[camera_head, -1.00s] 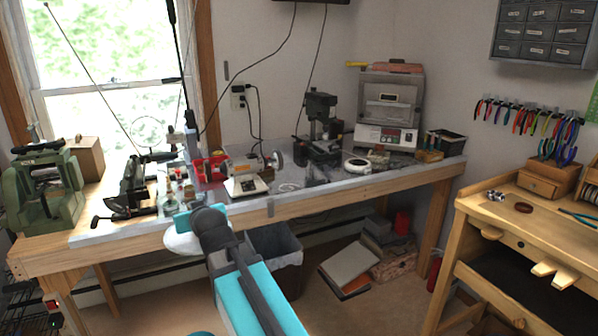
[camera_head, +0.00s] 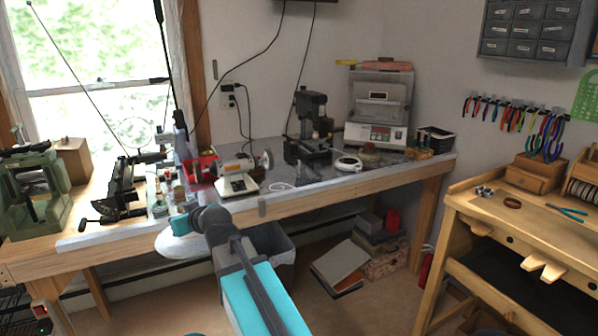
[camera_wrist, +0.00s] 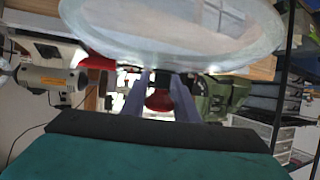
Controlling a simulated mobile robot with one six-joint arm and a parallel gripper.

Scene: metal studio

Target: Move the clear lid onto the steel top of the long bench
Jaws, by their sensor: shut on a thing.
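The clear lid (camera_head: 178,246) is a pale, see-through disc in front of the long bench's front edge, in the head view. My gripper (camera_head: 182,224) is shut on it from above, and the turquoise wrist parts hide some of the lid. In the wrist view the lid (camera_wrist: 175,35) fills the top as a large translucent disc. There my two grey fingers (camera_wrist: 158,98) close around a red knob. The long bench has a grey steel top (camera_head: 310,191) with a wooden front rail; tools cover much of the top.
A small white machine (camera_head: 238,180), a black drill press (camera_head: 310,135) and a white round dish (camera_head: 347,163) stand on the bench. A green machine (camera_head: 35,195) is at left. A grey bin (camera_head: 272,243) is below. Bare steel shows along the front right.

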